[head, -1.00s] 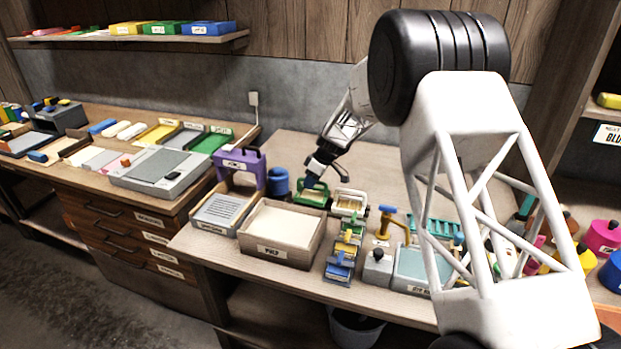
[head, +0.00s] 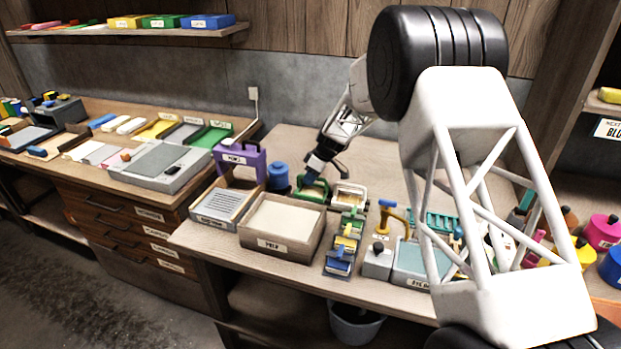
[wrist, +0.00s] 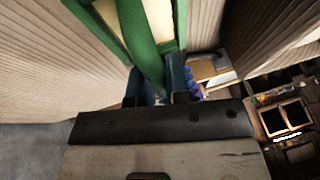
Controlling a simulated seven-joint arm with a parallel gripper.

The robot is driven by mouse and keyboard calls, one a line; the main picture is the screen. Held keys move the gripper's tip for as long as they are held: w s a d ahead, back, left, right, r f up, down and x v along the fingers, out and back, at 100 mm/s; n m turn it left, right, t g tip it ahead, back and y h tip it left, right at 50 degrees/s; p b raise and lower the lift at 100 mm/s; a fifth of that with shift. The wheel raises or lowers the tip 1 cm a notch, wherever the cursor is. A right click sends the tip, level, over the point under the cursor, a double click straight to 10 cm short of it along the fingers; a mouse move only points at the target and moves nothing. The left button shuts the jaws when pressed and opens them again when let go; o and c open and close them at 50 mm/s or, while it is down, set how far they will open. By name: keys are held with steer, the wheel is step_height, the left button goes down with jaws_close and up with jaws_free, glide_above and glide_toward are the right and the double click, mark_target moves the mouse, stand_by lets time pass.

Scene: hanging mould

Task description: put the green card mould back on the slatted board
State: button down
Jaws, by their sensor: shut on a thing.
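The green card mould (head: 311,188) is in my gripper (head: 316,172), behind the pulp tray on the bench. In the wrist view the green mould (wrist: 153,55) fills the upper middle, and my gripper (wrist: 163,88) is shut on its green bar. The mould looks tilted; I cannot tell whether it clears the bench. The slatted board (head: 228,206) lies to the left of the pulp tray, in front of a purple stand, and its slats look bare. My gripper is to the right of and behind the board.
The wooden pulp tray (head: 283,241) stands between the board and several small moulds or clamps. The purple stand (head: 240,160) and a blue cup (head: 279,176) rise behind the board. A white mould (head: 348,196) sits right of my gripper. The bench behind is clear.

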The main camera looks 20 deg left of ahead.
steer(key=shift+f, duration=0.3)
stand_by(0.5)
steer(key=c, duration=1)
jaws_free()
steer(key=shift+c, duration=0.2)
steer(key=shift+r, duration=0.1)
steer(key=v, duration=0.7)
steer(key=shift+r, duration=0.25)
steer(key=shift+d, duration=0.15)
steer(key=shift+r, duration=0.1)
